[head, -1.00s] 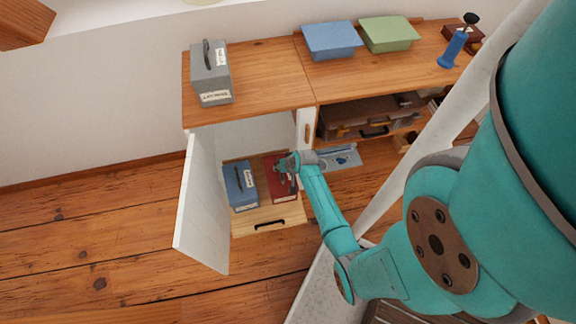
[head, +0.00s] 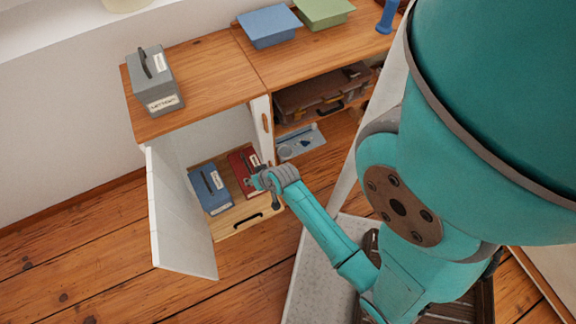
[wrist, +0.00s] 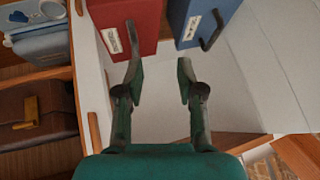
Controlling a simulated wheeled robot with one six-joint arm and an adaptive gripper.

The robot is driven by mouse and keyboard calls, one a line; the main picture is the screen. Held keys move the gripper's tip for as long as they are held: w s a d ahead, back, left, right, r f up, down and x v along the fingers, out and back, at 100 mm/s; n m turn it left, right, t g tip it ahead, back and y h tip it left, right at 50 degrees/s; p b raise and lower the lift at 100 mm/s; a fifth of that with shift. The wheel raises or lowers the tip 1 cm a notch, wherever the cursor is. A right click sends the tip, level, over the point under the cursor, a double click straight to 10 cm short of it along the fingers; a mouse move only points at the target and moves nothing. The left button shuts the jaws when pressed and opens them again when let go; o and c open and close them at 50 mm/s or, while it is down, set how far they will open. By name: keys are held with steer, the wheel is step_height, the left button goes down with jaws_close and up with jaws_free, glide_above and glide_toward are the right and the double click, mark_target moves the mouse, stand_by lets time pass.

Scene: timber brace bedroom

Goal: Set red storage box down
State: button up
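The red storage box (head: 243,168) stands inside the open cabinet, on the wooden shelf (head: 233,221) to the right of the blue storage box (head: 209,190). In the wrist view the red box (wrist: 128,24) is beyond the fingertips, with its white label facing me, and the blue box (wrist: 203,20) is beside it. My gripper (head: 260,183) is in front of the red box at the cabinet opening. In the wrist view my gripper (wrist: 160,72) has its fingers spread with nothing between them. The red box's underside is hidden.
The white cabinet door (head: 180,215) hangs open on the left. A grey box (head: 155,80) stands on the cabinet top. Blue (head: 268,27) and green (head: 323,10) boxes stand farther right. A brown case (head: 322,92) lies on the neighbouring shelf. Open floor lies left.

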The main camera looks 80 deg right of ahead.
steer(key=s+a+r+n+t, duration=0.2)
steer(key=s+a+r, duration=0.2)
steer(key=a, duration=0.3)
steer(key=s+a+r+n+t, duration=0.1)
steer(key=s+a+r+n, duration=0.1)
steer(key=s+a+r, duration=0.3)
steer(key=s+a+r+n+t+y, duration=0.1)
steer(key=s+a+r, duration=0.2)
steer(key=r, duration=0.3)
steer(key=s+a+r+n+t, duration=0.2)
steer(key=s+a+r, duration=0.1)
steer(key=r, duration=0.4)
steer(key=s+a+r+n+t+y, duration=0.1)
steer(key=s+a+r+n+t, duration=0.1)
steer(key=r, duration=0.5)
steer(key=shift+s+a+y, duration=0.3)
steer(key=shift+s+a, duration=0.25)
steer(key=shift+s, duration=0.2)
steer(key=shift+s, duration=0.1)
